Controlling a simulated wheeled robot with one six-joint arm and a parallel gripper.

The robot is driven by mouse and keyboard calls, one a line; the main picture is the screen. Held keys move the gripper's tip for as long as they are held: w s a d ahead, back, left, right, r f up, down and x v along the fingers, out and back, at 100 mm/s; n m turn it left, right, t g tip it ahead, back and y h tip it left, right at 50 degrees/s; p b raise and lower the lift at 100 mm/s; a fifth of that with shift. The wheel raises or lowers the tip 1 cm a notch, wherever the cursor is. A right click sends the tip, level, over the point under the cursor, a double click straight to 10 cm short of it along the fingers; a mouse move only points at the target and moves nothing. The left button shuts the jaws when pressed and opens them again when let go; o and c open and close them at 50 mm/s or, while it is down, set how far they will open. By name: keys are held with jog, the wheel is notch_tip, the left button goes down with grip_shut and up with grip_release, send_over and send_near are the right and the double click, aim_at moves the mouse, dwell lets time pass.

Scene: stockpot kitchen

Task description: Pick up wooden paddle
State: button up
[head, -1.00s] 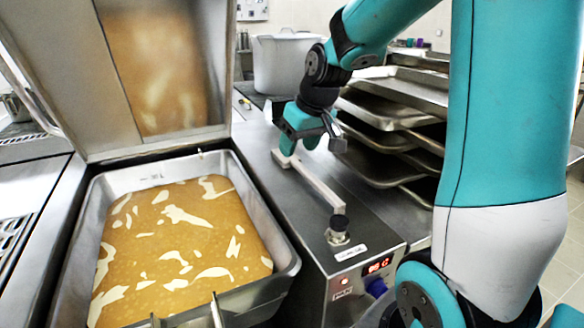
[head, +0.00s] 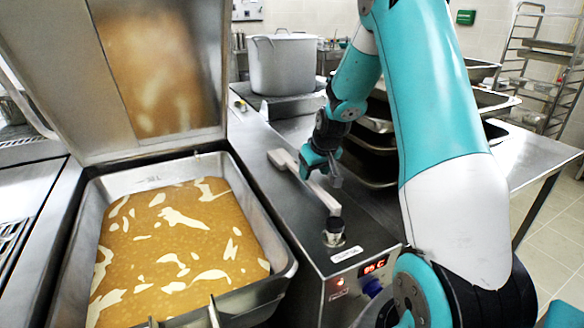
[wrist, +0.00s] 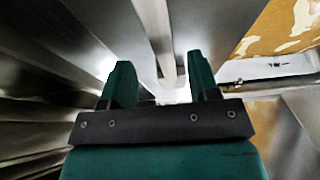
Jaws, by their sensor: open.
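The wooden paddle (head: 283,159) is a long pale bar lying on the steel counter beside the open pan. It runs from its wider far end toward the black knob at the front. My gripper (head: 320,176) is open over the middle part of the paddle and hides some of it. In the wrist view, the paddle (wrist: 157,38) runs lengthwise into the gap between the two green fingers of my gripper (wrist: 162,78). I cannot tell how far the fingertips are from it.
A pan (head: 280,250) of orange-brown liquid stands left of the counter, its lid (head: 60,60) raised. A black knob (head: 334,230) rises near the paddle's front end. A large stockpot (head: 283,65) stands behind. Stacked metal trays (head: 370,150) are right of my gripper.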

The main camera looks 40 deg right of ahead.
aim_at(310, 181)
jog(key=p+x, duration=0.1)
jog(key=x, duration=0.4)
jog(key=shift+s+a, duration=0.1)
grip_shut()
